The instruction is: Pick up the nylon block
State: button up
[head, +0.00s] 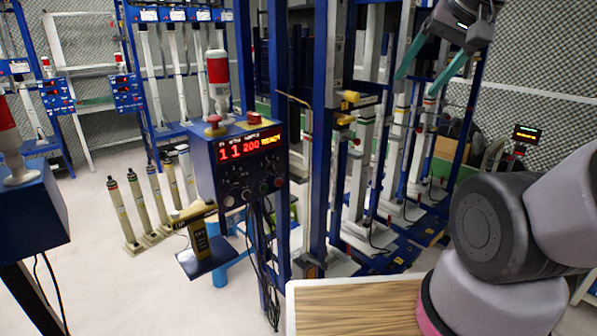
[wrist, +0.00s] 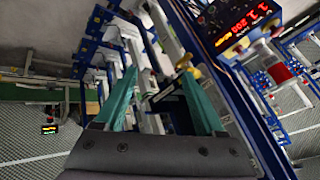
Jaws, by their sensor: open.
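My gripper (head: 418,84) is at the upper right of the head view, with its two teal fingers spread apart and nothing between them. In the wrist view the open fingers (wrist: 158,76) point toward blue frames and pale columns, at a distance from them. I cannot pick out a nylon block in either view.
A wood-topped surface (head: 350,308) with a pale edge lies at the bottom, bare where visible. A blue control box (head: 240,165) with a red display stands left of centre on a blue frame. Several slim cylinders stand on the pale floor (head: 110,275), which has free room at left.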

jog(key=w+d+f+n+t, duration=0.1)
jog(key=w+f+n, duration=0.3)
jog(key=w, duration=0.5)
jog(key=w+d+f+n+t+h, duration=0.1)
jog(key=w+d+f, duration=0.1)
jog(key=w+f, duration=0.6)
jog(key=w+d+f+n+t, duration=0.1)
jog(key=w+f+n, duration=0.2)
jog(key=w, duration=0.8)
jog(key=n+t+y, duration=0.1)
jog(key=n+y, duration=0.5)
jog(key=y, duration=0.6)
send_near(304, 167)
jog(key=x, duration=0.9)
jog(key=shift+w+a+f, duration=0.1)
jog(key=shift+w+a, duration=0.1)
jog(key=shift+a, duration=0.15)
jog(key=shift+c, duration=0.2)
